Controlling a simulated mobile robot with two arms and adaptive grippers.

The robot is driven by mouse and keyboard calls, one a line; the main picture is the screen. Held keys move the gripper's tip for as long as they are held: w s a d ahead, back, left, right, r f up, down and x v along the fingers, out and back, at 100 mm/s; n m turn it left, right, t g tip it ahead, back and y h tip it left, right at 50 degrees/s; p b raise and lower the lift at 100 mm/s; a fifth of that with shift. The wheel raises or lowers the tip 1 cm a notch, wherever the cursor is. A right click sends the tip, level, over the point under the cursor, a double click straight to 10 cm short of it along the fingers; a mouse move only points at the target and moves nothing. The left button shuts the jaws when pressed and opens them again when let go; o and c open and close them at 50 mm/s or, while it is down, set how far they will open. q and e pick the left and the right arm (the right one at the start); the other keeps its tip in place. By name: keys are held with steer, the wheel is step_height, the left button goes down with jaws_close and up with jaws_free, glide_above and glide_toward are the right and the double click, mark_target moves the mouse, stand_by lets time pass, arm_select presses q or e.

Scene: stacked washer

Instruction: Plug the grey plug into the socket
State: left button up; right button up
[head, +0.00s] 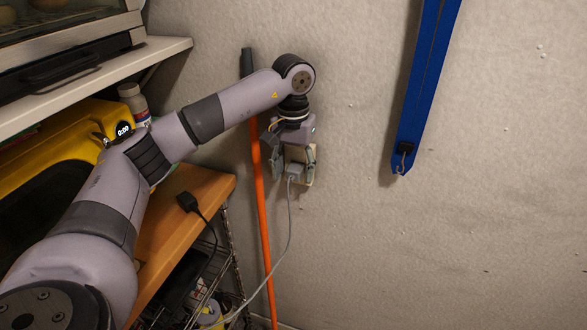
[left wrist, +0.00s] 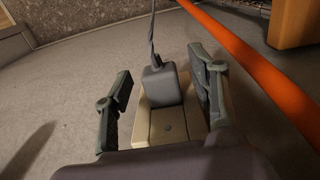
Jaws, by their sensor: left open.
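The grey plug (head: 296,170) sits at the beige wall socket (head: 311,177), with its grey cord hanging down. In the left wrist view the plug (left wrist: 160,84) covers one end of the socket plate (left wrist: 172,123) and appears flush against it; its prongs are hidden. The other end of the plate is bare. My left gripper (head: 291,166) is at the wall, open, with its fingers on either side of the plug and socket. In the left wrist view gaps show between the plug and both fingers (left wrist: 160,68). My right gripper is not in view.
An orange pole (head: 261,220) leans on the wall just left of the socket. A black plug (head: 187,202) lies on the wooden shelf (head: 190,230). The wall between strap and socket is clear.

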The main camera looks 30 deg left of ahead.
mark_target(293, 170)
arm_select(q)
step_height(293, 170, up, 12)
stand_by(0.6)
stand_by(0.5)
